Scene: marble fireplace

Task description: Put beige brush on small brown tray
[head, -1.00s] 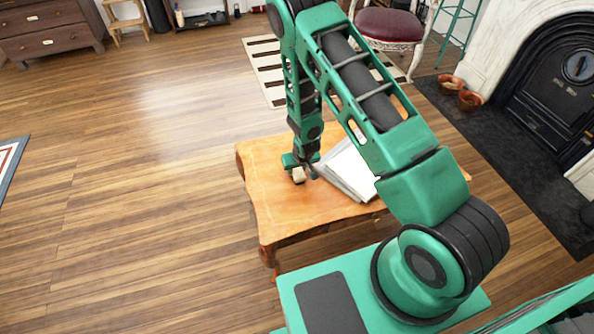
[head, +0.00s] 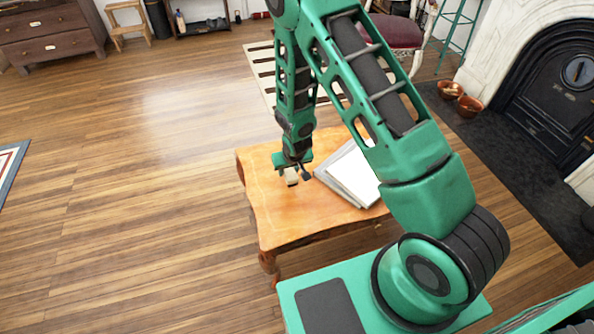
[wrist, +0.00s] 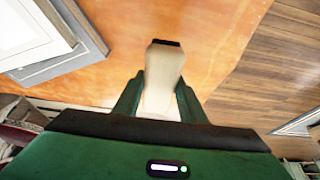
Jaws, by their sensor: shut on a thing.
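My gripper (head: 293,172) is shut on the beige brush (wrist: 163,70). In the wrist view the brush sits between the two green fingers, with a dark edge at its far end. I cannot make out a small brown tray in either view; my arm covers part of the head view.
A stack of white and grey flat books or papers (head: 352,172) lies on the table right of my gripper; it also shows in the wrist view (wrist: 40,40). The table's left and front parts are bare. Terracotta pots (head: 469,105) stand by the fireplace. Open wooden floor lies left.

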